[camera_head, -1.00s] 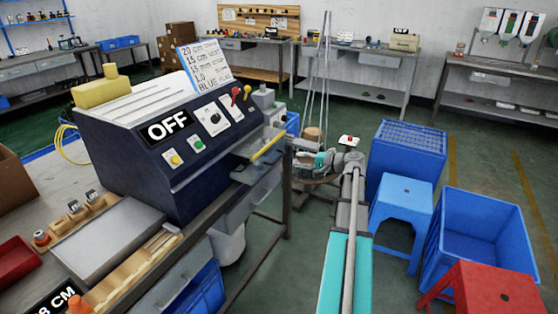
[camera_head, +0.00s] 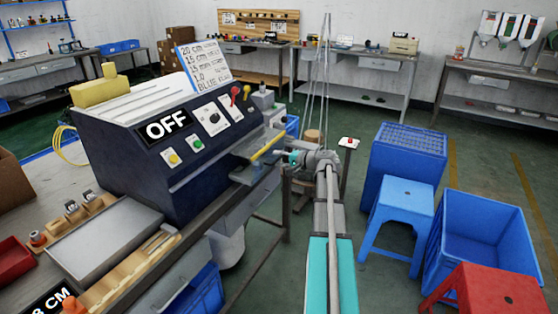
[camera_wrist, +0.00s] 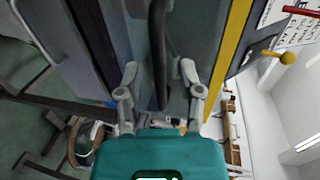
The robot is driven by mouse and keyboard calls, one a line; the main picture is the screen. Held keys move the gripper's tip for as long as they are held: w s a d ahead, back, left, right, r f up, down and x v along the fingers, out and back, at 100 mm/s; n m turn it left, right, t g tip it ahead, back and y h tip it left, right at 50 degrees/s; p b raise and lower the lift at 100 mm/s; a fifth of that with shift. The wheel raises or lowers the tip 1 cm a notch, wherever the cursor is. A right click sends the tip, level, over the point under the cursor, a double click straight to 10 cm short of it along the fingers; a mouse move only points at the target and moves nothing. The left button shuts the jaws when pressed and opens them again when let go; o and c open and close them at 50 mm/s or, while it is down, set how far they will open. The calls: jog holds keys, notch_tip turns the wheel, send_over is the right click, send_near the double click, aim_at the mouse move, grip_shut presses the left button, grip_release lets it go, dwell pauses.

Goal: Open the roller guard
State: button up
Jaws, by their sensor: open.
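The dark blue machine (camera_head: 190,170) carries an OFF sign. At its right end is a grey plate with a yellow bar along it, which looks like the roller guard (camera_head: 262,147); the yellow strip also shows in the wrist view (camera_wrist: 231,62). My gripper (camera_head: 290,157) is just right of this plate. In the wrist view its fingers (camera_wrist: 160,88) are spread, with a dark upright bar (camera_wrist: 158,45) showing between and beyond them. I cannot tell whether they touch it. The gripper holds nothing that I can see.
Levers and knobs (camera_head: 238,95) stand on the machine's right end. A blue crate (camera_head: 408,160), a blue stool (camera_head: 402,195), an open blue bin (camera_head: 490,245) and a red stool (camera_head: 485,290) stand right of my arm. The floor behind the arm is partly clear.

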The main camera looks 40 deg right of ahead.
grip_shut()
dwell(0.4)
